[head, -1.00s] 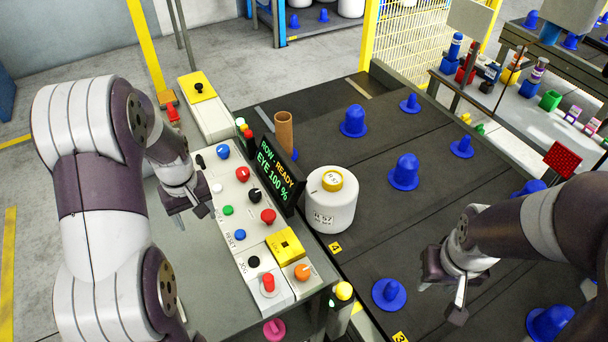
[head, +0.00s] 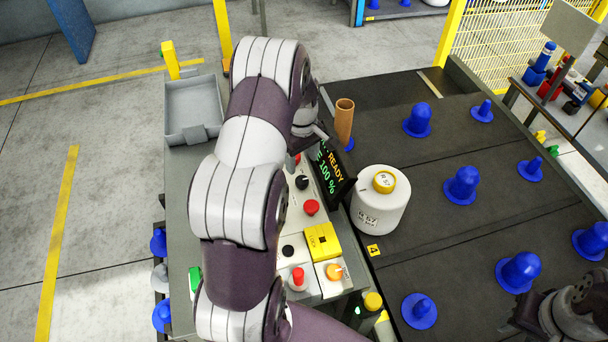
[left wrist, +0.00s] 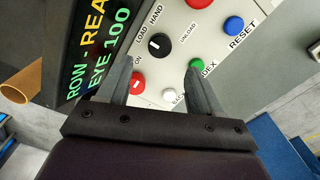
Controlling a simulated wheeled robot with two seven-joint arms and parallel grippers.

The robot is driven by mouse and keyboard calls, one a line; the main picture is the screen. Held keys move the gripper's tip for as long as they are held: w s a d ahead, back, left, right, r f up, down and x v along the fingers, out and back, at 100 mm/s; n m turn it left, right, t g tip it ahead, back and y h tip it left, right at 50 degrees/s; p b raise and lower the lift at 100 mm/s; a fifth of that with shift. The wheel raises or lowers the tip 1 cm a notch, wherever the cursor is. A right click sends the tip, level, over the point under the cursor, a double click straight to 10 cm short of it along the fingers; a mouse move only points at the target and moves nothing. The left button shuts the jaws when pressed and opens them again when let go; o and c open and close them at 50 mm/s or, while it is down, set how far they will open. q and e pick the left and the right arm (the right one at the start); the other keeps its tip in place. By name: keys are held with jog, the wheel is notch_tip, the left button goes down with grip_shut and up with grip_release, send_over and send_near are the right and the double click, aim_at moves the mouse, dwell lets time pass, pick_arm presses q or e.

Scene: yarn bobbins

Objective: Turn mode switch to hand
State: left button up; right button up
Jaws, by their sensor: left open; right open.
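The mode switch is a black knob (left wrist: 158,45) with a white mark, among the labels LOAD, HAND and UNLOAD. It also shows in the head view (head: 302,182), just right of my left arm. In the left wrist view my left gripper (left wrist: 159,66) is open and empty, its fingertips spread to either side below the knob. In the head view my left arm hides much of the panel and part of that gripper. My right gripper (head: 522,318) is partly in view at the lower right, over the dark table, with nothing seen in it.
A red knob (left wrist: 137,83), green button (left wrist: 197,65) and white button (left wrist: 169,95) sit close to the left fingers. The display (head: 331,172) stands beside the panel. A white bobbin (head: 380,205) and brown tube (head: 344,121) stand further right. A grey tray (head: 192,104) is at left.

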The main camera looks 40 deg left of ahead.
aim_at(302, 180)
pick_arm(q)
notch_tip(302, 180, down, 8)
jog(key=shift+r, duration=0.1)
jog(key=c, duration=1)
